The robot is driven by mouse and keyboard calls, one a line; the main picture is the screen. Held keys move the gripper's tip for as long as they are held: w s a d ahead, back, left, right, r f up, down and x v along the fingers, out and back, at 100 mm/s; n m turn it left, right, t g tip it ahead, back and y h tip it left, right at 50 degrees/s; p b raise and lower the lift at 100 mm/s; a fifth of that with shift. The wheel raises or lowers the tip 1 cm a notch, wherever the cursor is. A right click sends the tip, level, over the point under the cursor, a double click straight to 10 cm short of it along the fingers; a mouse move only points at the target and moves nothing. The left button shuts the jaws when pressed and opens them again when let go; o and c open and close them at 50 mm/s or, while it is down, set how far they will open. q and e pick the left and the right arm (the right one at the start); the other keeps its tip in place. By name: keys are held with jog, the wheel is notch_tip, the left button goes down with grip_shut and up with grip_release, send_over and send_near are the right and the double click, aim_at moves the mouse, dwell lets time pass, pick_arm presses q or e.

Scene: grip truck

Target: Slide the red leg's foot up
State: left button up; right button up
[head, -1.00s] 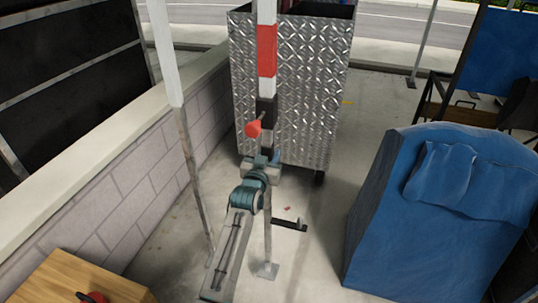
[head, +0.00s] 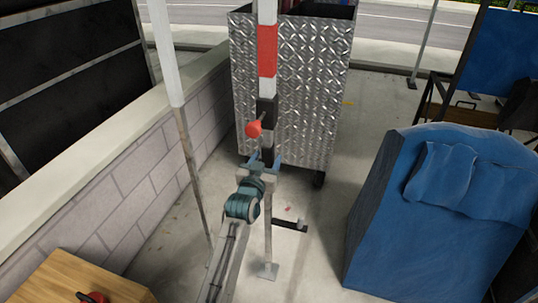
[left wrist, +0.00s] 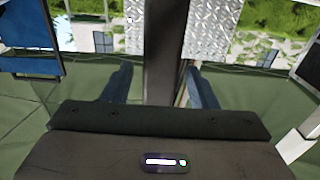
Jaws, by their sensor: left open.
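The red leg (head: 267,52) is an upright white pole with a red band, in the middle of the head view. A black collar with a red knob (head: 253,129) sits below the band. In the left wrist view, that dark section (left wrist: 165,45) stands between the spread fingers (left wrist: 159,72), with gaps on both sides. My right gripper is out of view.
A diamond-plate metal cart (head: 315,85) stands close behind the leg. A second white-and-grey pole (head: 190,150) and a low block wall (head: 130,185) are on the left. A blue-covered bulky object (head: 440,210) stands right. Floor between it and the leg is mostly clear.

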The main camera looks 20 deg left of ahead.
pick_arm(q)
jog(key=s, duration=0.7)
jog(key=shift+s+a, duration=0.15)
jog(key=shift+s, duration=0.2)
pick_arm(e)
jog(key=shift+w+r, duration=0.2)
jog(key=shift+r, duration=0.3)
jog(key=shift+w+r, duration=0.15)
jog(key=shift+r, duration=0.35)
pick_arm(q)
jog(key=shift+r, duration=0.1)
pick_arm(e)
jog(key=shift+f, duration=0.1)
